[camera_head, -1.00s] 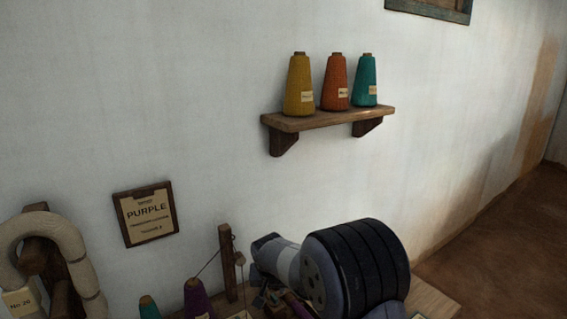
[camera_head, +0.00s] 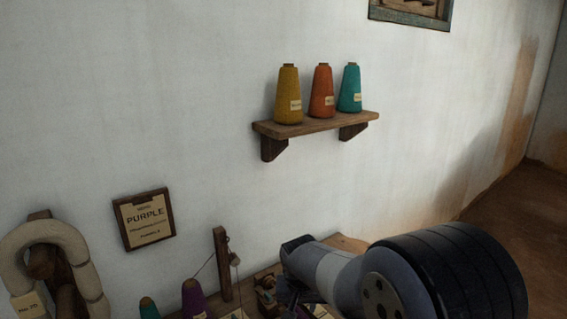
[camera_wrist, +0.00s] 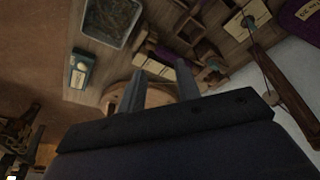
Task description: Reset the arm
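My arm reaches in from the lower right of the head view, over the wooden table. My gripper shows in the wrist view (camera_wrist: 160,92), its two grey fingers standing apart with a gap between them. Nothing shows held between the fingers. In the head view the gripper end is low in the picture and its fingers are hard to make out. A round wooden thing (camera_wrist: 122,92) lies beyond the fingers in the wrist view.
A wall shelf (camera_head: 318,124) holds yellow (camera_head: 288,95), orange (camera_head: 322,92) and teal (camera_head: 350,89) cones. A purple cone (camera_head: 194,300) and a wooden post (camera_head: 222,262) stand near my arm. The wrist view shows a grey-filled tray (camera_wrist: 112,20).

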